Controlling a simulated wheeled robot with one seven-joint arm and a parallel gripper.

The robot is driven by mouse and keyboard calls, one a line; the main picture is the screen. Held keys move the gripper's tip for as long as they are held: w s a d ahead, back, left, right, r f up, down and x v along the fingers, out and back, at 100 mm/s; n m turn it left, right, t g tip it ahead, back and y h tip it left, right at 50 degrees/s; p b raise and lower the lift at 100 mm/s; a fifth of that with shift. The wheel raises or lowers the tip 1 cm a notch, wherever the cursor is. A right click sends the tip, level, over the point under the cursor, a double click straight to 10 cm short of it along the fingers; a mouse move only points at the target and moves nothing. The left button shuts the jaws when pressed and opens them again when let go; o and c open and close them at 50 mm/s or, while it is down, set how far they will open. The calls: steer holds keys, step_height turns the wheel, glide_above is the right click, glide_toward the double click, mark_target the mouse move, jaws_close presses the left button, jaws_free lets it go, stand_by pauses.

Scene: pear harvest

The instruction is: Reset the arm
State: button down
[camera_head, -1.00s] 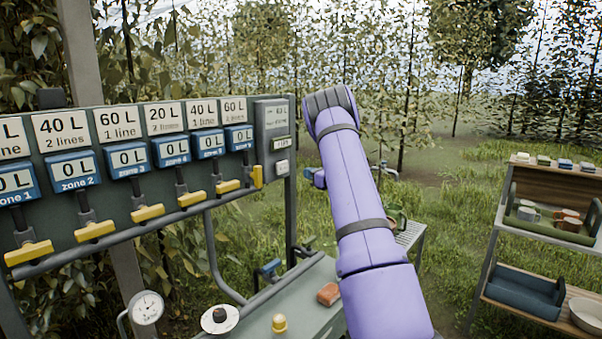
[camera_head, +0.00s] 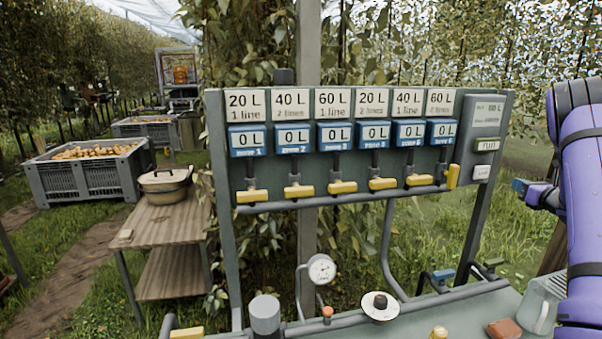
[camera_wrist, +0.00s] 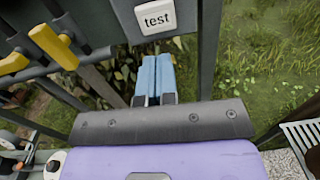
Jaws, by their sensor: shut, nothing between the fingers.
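My purple arm stands at the right edge of the head view. My gripper (camera_head: 519,187) shows as small blue tips just right of the control panel (camera_head: 225,170). In the wrist view, my gripper's (camera_wrist: 157,75) two blue fingers lie side by side, shut with nothing between them. They point at grass and leaves beside the panel's frame, just below the white "test" button (camera_wrist: 156,19). The gripper looks clear of the button.
Yellow valve handles (camera_head: 342,187) line the panel under blue zone meters reading 0 L. A gauge (camera_head: 321,268), a black knob (camera_head: 380,306) and a brick-red block (camera_head: 504,329) are at the bench. A wooden table (camera_head: 155,222) with a lidded pot (camera_head: 165,187) and crates of pears (camera_head: 70,182) stand left.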

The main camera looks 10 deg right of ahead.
steer(key=s+a+r+m+g+h, duration=0.35)
steer(key=a+r+m+h, duration=0.35)
steer(key=a+r+m, duration=1.1)
steer(key=s+a+r+m+g+y, duration=0.25)
steer(key=s+a+m+g, duration=0.25)
steer(key=s+a+m, duration=1.1)
steer(key=s+a+f+m+g+y, duration=0.1)
steer(key=s+a+f+g, duration=0.1)
steer(key=s+a, duration=0.5)
steer(key=s+a+f+m+g+y, duration=0.1)
steer(key=s+a+f, duration=0.3)
steer(key=s+a, duration=0.4)
steer(key=s+g+y, duration=0.1)
steer(key=s, duration=0.5)
